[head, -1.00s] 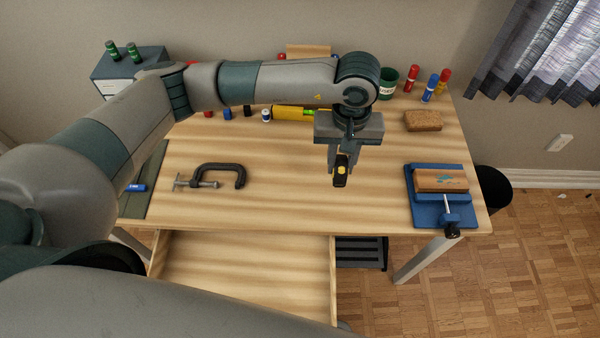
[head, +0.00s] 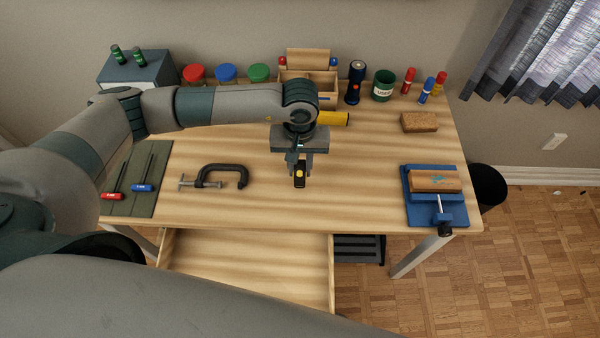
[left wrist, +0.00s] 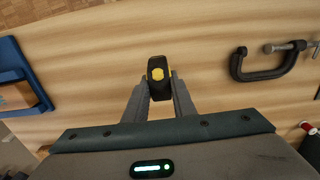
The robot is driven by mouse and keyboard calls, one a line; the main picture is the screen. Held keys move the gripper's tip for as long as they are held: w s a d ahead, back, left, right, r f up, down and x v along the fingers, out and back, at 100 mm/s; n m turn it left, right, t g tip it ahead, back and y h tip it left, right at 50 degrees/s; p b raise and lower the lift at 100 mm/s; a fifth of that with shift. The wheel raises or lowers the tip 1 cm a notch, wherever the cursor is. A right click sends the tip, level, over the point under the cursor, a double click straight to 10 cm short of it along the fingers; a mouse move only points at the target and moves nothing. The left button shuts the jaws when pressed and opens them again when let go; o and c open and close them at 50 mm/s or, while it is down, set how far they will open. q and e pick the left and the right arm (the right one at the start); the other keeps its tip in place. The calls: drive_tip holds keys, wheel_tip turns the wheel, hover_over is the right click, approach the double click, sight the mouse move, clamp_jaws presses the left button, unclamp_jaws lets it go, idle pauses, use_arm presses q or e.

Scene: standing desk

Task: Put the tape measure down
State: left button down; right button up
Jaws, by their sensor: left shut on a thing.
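The tape measure (head: 299,180) is small and black with a yellow patch. My left gripper (head: 300,168) is shut on it and points down over the middle of the desk (head: 350,200). In the left wrist view the tape measure (left wrist: 158,74) sits between the two fingertips of the left gripper (left wrist: 159,85), with bare wood around it. I cannot tell whether it touches the desk top. My right gripper is not in view.
A black C-clamp (head: 225,170) lies left of the gripper. A blue vise (head: 437,208) holding a wooden block stands at the right. Jars, an organizer (head: 310,85), a flashlight (head: 355,82) and a mug (head: 383,85) line the back. An open drawer (head: 250,265) juts out in front.

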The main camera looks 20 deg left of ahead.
sight(300, 175)
use_arm(q)
drive_tip(key=shift+f+p, duration=0.35)
drive_tip(key=shift+f, duration=0.05)
wheel_tip(300, 175, down, 2)
drive_tip(key=shift+p, duration=0.6)
drive_tip(key=shift+f, duration=0.55)
drive_tip(key=shift+f, duration=0.15)
drive_tip(key=c, duration=1.5)
unclamp_jaws()
